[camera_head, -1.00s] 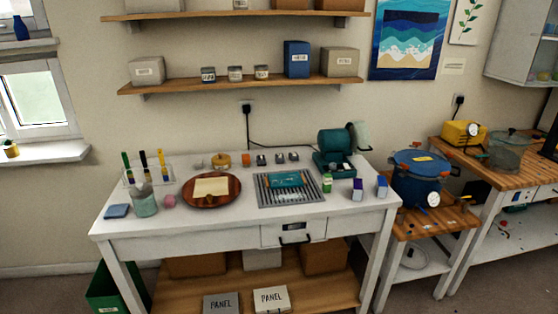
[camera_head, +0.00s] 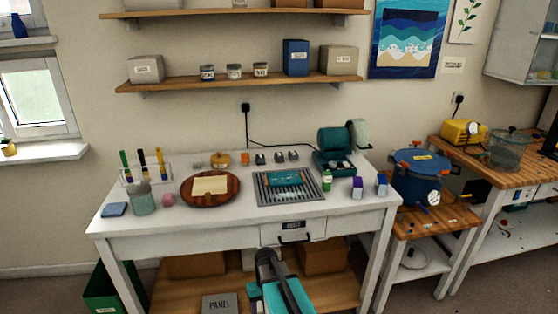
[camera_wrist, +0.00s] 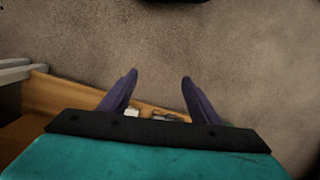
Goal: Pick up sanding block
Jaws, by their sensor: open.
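No block in view is readably labelled as the sanding block. Two small purple-and-white blocks stand at the right end of the white workbench in the head view, one left (camera_head: 357,188) and one at the edge (camera_head: 381,184). A flat blue block (camera_head: 114,210) lies at the bench's left front, and a small pink cube (camera_head: 168,200) sits beside the green-grey cup. My gripper (camera_wrist: 160,80) is open and empty in the wrist view, its purple fingers apart above the floor and a wooden shelf edge. In the head view my arm is low in front of the bench.
A blue pot (camera_head: 413,190) stands on the right-hand table. The bench's front strip is mostly clear.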

